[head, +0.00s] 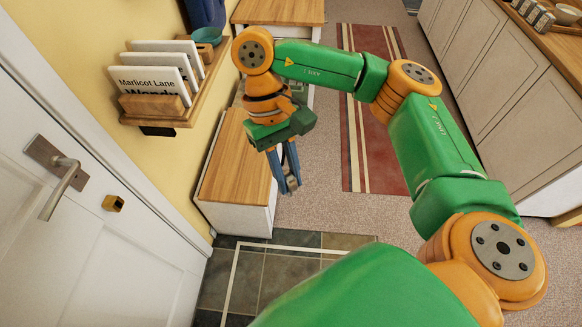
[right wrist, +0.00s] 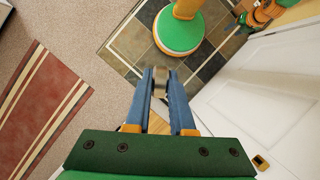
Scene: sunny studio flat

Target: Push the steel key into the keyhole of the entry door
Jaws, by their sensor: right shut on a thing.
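The white entry door (head: 95,255) stands at the left in the head view, with a lever handle (head: 62,180). The brass keyhole lock (head: 113,203) sits on the door, right of the handle; it also shows at the lower right in the right wrist view (right wrist: 260,162). My right gripper (head: 291,188) points down beside the bench, well apart from the lock. In the right wrist view its blue fingers are shut on a small grey metal piece, the steel key (right wrist: 160,86), mostly hidden between the fingertips.
A wood-topped bench (head: 233,160) stands by the yellow wall. Above it, a wall shelf (head: 185,113) holds upright letters (head: 152,75). A striped red rug (head: 375,130) lies beyond. Slate tiles (head: 290,262) cover the floor by the door. Cabinets (head: 490,80) line the right side.

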